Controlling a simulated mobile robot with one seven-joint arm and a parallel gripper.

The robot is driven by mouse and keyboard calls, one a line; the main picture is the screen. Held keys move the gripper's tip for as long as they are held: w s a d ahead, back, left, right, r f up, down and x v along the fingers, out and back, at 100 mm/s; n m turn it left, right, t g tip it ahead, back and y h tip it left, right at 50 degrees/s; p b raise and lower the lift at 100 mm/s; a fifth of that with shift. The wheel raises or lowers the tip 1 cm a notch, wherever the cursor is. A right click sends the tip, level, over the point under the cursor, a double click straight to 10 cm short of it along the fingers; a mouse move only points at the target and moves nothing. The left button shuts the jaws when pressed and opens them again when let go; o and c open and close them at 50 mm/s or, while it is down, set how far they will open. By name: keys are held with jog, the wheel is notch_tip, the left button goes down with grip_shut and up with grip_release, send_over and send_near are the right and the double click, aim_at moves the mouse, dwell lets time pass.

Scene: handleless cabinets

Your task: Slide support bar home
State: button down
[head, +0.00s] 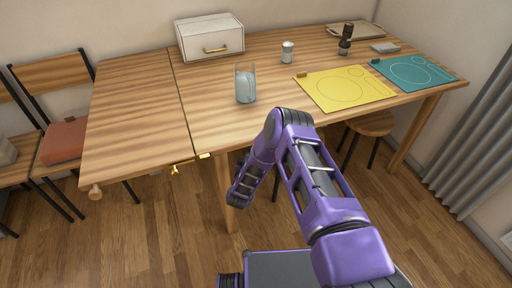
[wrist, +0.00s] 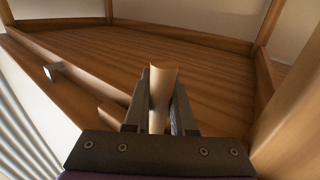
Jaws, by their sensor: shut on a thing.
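The table (head: 215,115) has a left leaf (head: 135,115) that lies level with the main top, with a seam between them. In the wrist view my gripper (wrist: 159,115) is shut on a narrow pale wooden piece (wrist: 161,85), which looks like part of the support bar. Its far extent cannot be made out. A wooden knob-like end (head: 95,191) shows under the leaf's front left corner. A brass latch (head: 182,167) sits at the front edge by the seam. In the head view my arm reaches below the front edge, and the gripper is hidden.
Wooden rails and a table leg (wrist: 290,125) surround my gripper closely. On top stand a white box (head: 210,37), a glass (head: 245,84), a can (head: 287,52), a dark bottle (head: 345,42), and yellow (head: 345,88) and teal (head: 413,72) mats. Chairs stand left; a stool (head: 372,124) is underneath right.

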jog(key=shift+s+a+f, duration=0.1)
jog(key=shift+s+a, duration=0.05)
jog(key=shift+a, duration=0.15)
jog(key=c, duration=0.9)
grip_release()
jog(key=shift+c, duration=0.2)
jog(key=shift+o, duration=0.9)
jog(key=p+v, duration=0.2)
jog(key=v, duration=1.5)
jog(key=shift+s, duration=0.25)
jog(key=shift+w, duration=0.1)
